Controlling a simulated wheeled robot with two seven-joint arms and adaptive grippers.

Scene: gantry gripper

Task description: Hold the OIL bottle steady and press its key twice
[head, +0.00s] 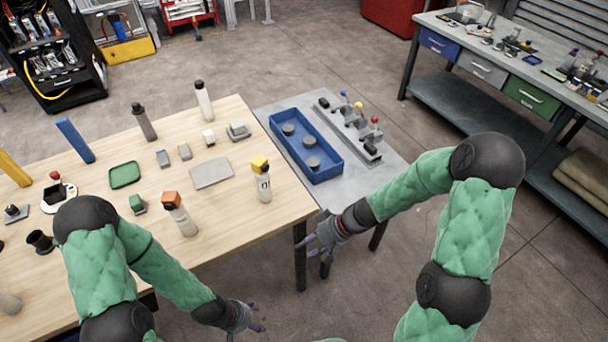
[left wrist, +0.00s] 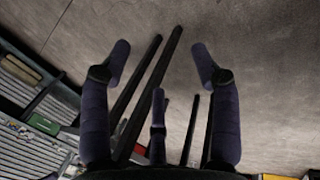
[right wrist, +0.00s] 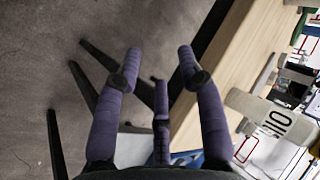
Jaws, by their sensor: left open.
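The OIL bottle (head: 264,190) stands upright near the right front edge of the wooden table, pale with dark lettering and a yellow and black top. In the right wrist view its pale body with the OIL letters (right wrist: 275,121) shows at the right, its top cut off by the frame. My right gripper (head: 318,246) is open and empty, off the table's front right corner and apart from the bottle; its spread fingers show in the right wrist view (right wrist: 160,62).
A similar bottle with an orange top (head: 180,216) stands left of the OIL bottle. A grey plate (head: 212,173) lies behind them. A blue tray (head: 325,178) sits on the grey side table at right. Several other bottles and blocks stand further back.

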